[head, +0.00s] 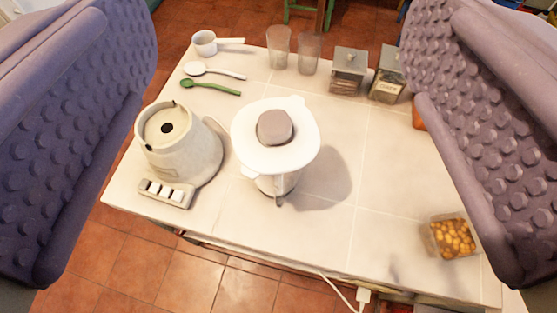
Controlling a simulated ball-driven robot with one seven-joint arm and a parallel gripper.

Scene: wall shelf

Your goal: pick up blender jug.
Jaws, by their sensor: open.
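The blender jug (276,185) stands upright on the white tabletop, near the middle of the head view. It has a white lid (290,157) with a grey cap (275,127), and the lid hides most of its body. The blender base (186,147), cream with several white buttons, stands apart to the jug's left. My gripper (283,140) is open, with one purple dimpled finger at each side of the view. The jug shows between the fingers, and neither finger appears to touch it.
A measuring cup (205,43), a white spoon (213,71) and a green spoon (209,87) lie at the back left. Two glasses (279,48) (309,54) and lidded jars (348,70) stand at the back. A container of yellow pieces (452,236) sits at right. The table's front edge is close to the jug.

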